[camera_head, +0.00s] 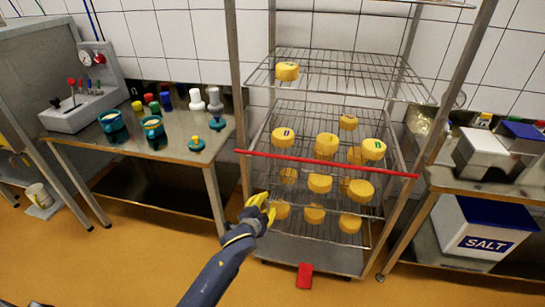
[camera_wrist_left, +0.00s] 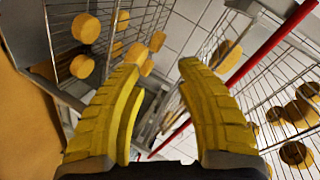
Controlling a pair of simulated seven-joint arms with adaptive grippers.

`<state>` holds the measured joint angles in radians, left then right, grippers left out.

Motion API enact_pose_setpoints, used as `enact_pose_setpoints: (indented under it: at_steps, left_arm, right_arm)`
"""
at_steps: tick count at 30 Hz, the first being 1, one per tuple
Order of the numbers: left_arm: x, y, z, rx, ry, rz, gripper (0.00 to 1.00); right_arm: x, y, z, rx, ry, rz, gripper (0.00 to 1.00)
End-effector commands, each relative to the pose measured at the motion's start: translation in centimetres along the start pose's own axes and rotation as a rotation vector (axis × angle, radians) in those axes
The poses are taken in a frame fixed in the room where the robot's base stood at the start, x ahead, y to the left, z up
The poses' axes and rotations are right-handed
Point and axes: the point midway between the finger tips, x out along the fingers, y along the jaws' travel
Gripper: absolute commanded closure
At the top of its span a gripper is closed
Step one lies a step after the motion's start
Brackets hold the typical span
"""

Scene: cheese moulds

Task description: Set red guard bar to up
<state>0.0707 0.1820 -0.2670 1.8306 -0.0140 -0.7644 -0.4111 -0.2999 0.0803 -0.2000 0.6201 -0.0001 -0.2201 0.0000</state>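The red guard bar (camera_head: 325,164) lies across the front of the metal wire rack (camera_head: 398,92), spanning both front posts at mid height, nearly level. My left gripper (camera_head: 262,204) is below the bar's left part, in front of the rack, apart from the bar. In the left wrist view the yellow fingers (camera_wrist_left: 157,95) are spread with nothing between them. The red bar (camera_wrist_left: 270,43) crosses behind and to the right of the fingers there. My right gripper is in neither view.
Yellow cheese wheels (camera_head: 320,183) sit on the rack shelves. A steel table (camera_head: 180,150) with moulds and bottles stands at left. A table with a white SALT bin (camera_head: 478,238) under it stands at right. A red piece (camera_head: 305,276) lies on the floor by the rack.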

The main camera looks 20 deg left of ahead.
Motion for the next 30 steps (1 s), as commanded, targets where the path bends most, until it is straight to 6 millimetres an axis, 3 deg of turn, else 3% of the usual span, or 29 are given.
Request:
enact_pose_setpoints:
  at_steps: [1,6,12,20,30]
  left_arm:
    - [-1.2,-2.9,-2.0,0.054,0.021,-0.043,0.64]
    - [-5.5,-9.1,-5.8,0.231,0.033,-0.141,0.64]
    - [-8.8,-12.1,-6.8,0.417,-0.020,-0.181,0.64]
    - [-8.0,-11.8,-5.8,0.514,-0.064,-0.158,0.64]
    - [-2.8,-12.7,-5.7,0.513,-0.064,-0.156,0.64]
  right_arm:
    - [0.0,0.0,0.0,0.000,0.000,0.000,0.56]
    - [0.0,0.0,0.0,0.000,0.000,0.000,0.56]
    - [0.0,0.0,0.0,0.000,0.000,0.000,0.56]
    - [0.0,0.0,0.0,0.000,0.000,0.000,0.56]
    - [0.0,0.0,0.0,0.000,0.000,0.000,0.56]
